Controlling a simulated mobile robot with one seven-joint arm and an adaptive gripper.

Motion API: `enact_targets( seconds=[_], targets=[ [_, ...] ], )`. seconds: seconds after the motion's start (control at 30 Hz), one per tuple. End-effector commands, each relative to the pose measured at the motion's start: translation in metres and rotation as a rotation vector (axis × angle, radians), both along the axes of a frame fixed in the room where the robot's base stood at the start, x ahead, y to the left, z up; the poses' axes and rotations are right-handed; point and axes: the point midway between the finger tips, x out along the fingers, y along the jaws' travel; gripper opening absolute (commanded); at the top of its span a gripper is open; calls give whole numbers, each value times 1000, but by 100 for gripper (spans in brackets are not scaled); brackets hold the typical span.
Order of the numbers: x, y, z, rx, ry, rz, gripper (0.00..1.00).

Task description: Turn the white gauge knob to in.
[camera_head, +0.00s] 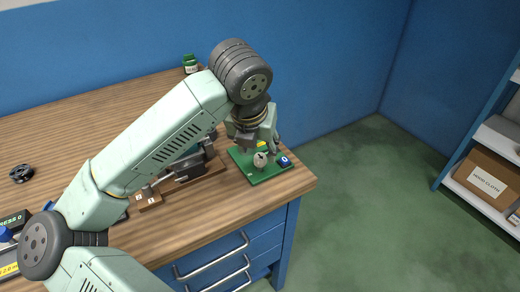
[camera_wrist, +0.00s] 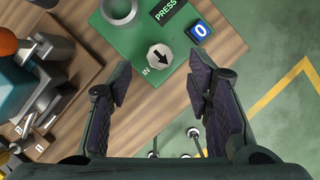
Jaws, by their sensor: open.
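The white gauge knob (camera_wrist: 159,57) is a small faceted knob with a black arrow, on a green board (camera_wrist: 122,42). In the wrist view its arrow seems to point to the lower right, while the word IN stands at its lower left. In the head view the knob (camera_head: 260,160) shows on the green board (camera_head: 268,178), just below my gripper (camera_head: 257,142). My gripper (camera_wrist: 160,80) is open and empty, its two fingers apart on either side of the knob's line. I cannot tell the height left between fingertips and knob.
A blue block marked 0 (camera_wrist: 199,30) and a PRESS label (camera_wrist: 166,12) are close to the knob. A grey ring (camera_wrist: 103,14) is at the upper left. A vise-like device (camera_head: 188,168) stands left of the board. The bench edge is close on the right.

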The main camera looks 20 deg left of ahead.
Motion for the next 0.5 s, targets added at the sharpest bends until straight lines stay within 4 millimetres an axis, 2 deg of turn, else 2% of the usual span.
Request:
enact_targets(
  seconds=[0.2, 0.5],
  targets=[
    [12, 2, -29, -2, 1, 0, 46],
    [17, 2, -41, 1, -1, -1, 46]
  ],
)
